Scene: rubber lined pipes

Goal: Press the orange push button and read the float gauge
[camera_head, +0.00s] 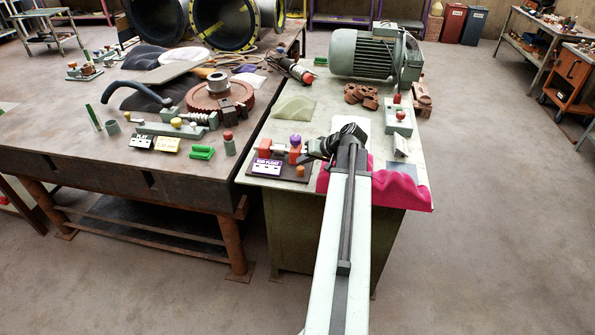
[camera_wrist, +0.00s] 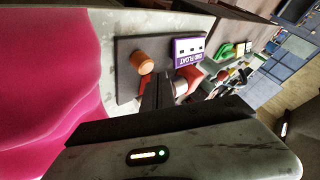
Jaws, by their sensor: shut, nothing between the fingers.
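The orange push button (camera_head: 300,171) is a short round knob on a dark base plate at the front of the right-hand table. In the wrist view the button (camera_wrist: 142,59) stands up from the plate just beyond and left of my fingertips. My gripper (camera_head: 303,158) is shut and empty, close to the button; contact cannot be told. A purple-and-white label (camera_head: 267,167) reading "FLOAT" sits on the same plate, and it also shows in the wrist view (camera_wrist: 188,50). No gauge reading is legible.
Crumpled magenta cloth (camera_head: 400,188) lies right of the plate, under my arm. A device with a red knob (camera_head: 398,118) and a large motor (camera_head: 365,53) stand farther back. The left table holds a red wheel (camera_head: 214,98) and other fittings.

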